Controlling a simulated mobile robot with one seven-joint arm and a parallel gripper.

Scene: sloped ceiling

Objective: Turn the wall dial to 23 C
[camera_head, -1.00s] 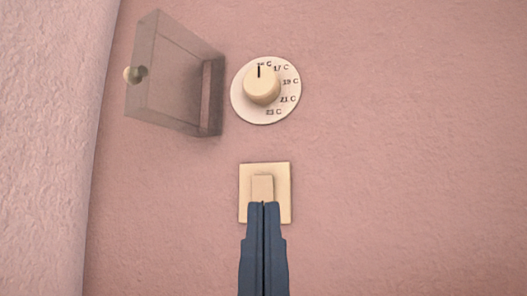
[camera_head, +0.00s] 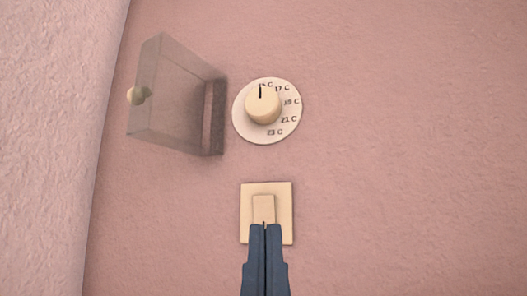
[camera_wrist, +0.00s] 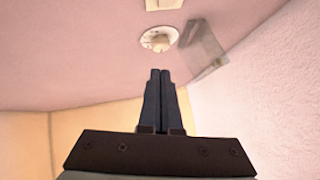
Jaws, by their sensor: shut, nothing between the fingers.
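The cream wall dial (camera_head: 263,104) has a round knob on a pale disc with several temperature marks. Its black pointer line is at the top, by the lowest mark, while 23 C is at the bottom. The dial also shows in the wrist view (camera_wrist: 158,42). A clear cover with a round knob (camera_head: 172,98) stands swung open to the left of the dial. My gripper (camera_head: 265,228) is shut and empty, its tips below the dial, over the lower part of a wall switch in the picture. In the wrist view the closed fingers (camera_wrist: 160,74) point toward the wall, apart from the dial.
A cream rocker switch (camera_head: 283,192) sits on the wall straight below the dial. Another wall surface (camera_head: 45,150) meets the pink wall at the left. The pink wall right of the dial is bare.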

